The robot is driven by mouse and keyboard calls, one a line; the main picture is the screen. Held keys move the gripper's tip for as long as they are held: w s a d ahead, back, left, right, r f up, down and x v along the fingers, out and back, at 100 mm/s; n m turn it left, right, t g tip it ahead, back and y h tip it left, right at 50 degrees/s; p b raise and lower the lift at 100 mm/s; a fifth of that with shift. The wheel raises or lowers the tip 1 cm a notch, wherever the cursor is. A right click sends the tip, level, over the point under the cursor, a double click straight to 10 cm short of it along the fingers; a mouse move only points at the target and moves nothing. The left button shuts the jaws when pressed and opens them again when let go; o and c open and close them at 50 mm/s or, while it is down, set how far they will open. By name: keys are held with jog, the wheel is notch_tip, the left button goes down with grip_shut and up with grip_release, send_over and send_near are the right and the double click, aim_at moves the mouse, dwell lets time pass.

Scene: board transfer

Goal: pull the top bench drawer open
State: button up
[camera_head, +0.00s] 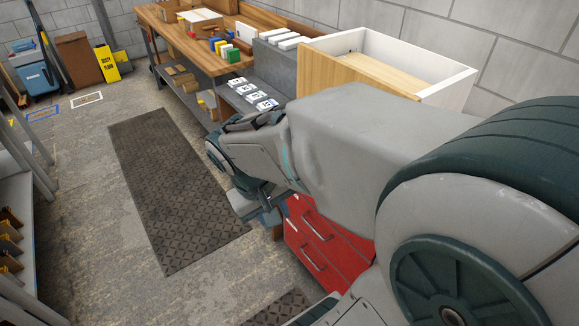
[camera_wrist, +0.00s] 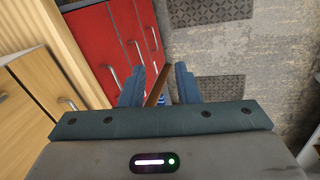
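A red drawer unit shows in the wrist view (camera_wrist: 92,42) and low in the head view (camera_head: 322,245), partly behind my arm. Its fronts carry pale bar handles, one of them near my left finger (camera_wrist: 137,52). Wooden fronts with handles (camera_wrist: 60,85) are left of it in the wrist view. A white-sided box with a wooden front (camera_head: 365,73), like a drawn-out drawer, stands at upper right in the head view. I cannot tell which is the top bench drawer. My gripper (camera_wrist: 159,84) is open, right of the red fronts, with no handle between its fingers.
The wooden bench (camera_head: 190,45) carries coloured blocks and boxes; white labelled items (camera_head: 255,97) lie on a lower grey surface. Dark mats (camera_head: 170,185) cover part of the open floor. A slanted brown piece (camera_wrist: 157,87) shows between my fingers, seemingly beyond them.

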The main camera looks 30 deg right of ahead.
jog(key=w+d+f+n+h+b, duration=0.1)
jog(key=w+d+f+h+b, duration=0.25)
jog(key=w+f, duration=0.3)
jog(key=w+d+f+t+h+b, duration=0.1)
jog(key=w+d+f+h+b, duration=0.3)
jog(key=f, duration=0.4)
jog(key=w+d+f+n+h+b, duration=0.1)
jog(key=w+d+f+h+b, duration=0.3)
jog(key=w+f, duration=0.3)
jog(key=shift+h, duration=0.65)
jog(key=x, duration=0.4)
jog(key=p+x, duration=0.1)
jog(key=x, duration=0.4)
jog(key=p+x, duration=0.1)
jog(key=x, duration=0.4)
jog(key=shift+s+f, duration=0.1)
jog(key=shift+s, duration=0.15)
jog(key=shift+a, duration=0.1)
grip_shut()
